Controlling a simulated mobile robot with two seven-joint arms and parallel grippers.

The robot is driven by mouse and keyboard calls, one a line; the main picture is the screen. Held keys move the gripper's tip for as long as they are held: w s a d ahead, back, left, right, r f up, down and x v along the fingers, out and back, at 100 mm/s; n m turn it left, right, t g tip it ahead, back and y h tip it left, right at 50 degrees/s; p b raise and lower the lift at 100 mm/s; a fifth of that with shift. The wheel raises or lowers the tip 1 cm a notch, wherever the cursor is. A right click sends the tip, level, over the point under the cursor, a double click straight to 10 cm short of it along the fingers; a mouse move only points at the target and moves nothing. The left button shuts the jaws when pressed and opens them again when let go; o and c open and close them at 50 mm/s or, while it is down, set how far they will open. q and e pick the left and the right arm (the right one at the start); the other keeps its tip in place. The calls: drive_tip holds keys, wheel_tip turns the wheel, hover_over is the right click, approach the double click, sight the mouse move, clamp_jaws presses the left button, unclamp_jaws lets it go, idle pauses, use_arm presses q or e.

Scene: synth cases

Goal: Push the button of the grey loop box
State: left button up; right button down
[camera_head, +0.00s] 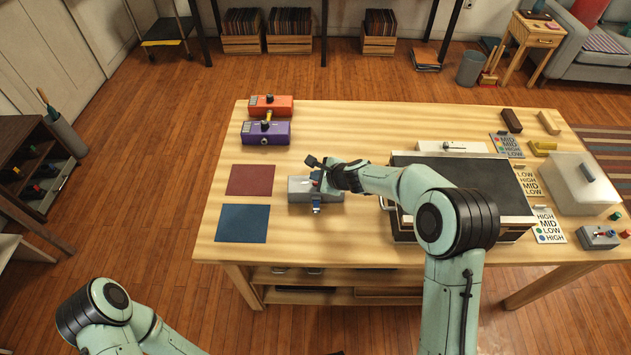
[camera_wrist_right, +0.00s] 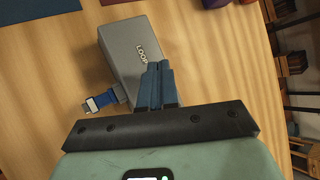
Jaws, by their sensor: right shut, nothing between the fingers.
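The grey loop box (camera_head: 297,184) lies on the wooden table, left of the middle. In the right wrist view its grey body (camera_wrist_right: 125,50) shows the lettering LOOP. A blue piece with a metal plug (camera_head: 316,206) sticks out of its near side; it also shows in the wrist view (camera_wrist_right: 98,103). My right gripper (camera_head: 317,182) is over the box, its blue fingers shut with nothing between them. In the wrist view the fingertips (camera_wrist_right: 160,66) overlap the box beside the lettering; whether they touch is unclear. I cannot make out the button. My left gripper is out of view.
A purple box (camera_head: 258,134) and an orange box (camera_head: 281,103) stand behind, at the table's back left. A maroon mat (camera_head: 250,180) and a blue mat (camera_head: 242,223) lie left of the loop box. A large dark-topped case (camera_head: 490,180) stands to the right, under my right arm.

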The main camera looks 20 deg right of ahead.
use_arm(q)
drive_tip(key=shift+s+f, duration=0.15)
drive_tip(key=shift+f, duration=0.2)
use_arm(e)
drive_tip(key=shift+f, duration=0.35)
use_arm(q)
drive_tip(key=shift+b, duration=0.3)
use_arm(e)
drive_tip(key=shift+f, duration=0.1)
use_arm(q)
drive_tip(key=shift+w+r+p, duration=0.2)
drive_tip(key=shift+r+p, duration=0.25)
use_arm(e)
drive_tip(key=shift+r, duration=0.55)
wheel_tip(320, 180, up, 4)
drive_tip(key=p, duration=0.2)
drive_tip(key=shift+f+p, duration=0.2)
drive_tip(key=shift+p, duration=0.1)
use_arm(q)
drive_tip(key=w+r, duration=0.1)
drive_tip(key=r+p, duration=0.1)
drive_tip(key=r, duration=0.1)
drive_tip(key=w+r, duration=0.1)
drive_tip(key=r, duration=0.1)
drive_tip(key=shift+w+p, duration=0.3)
use_arm(e)
wheel_tip(320, 180, up, 2)
drive_tip(key=shift+r, duration=0.15)
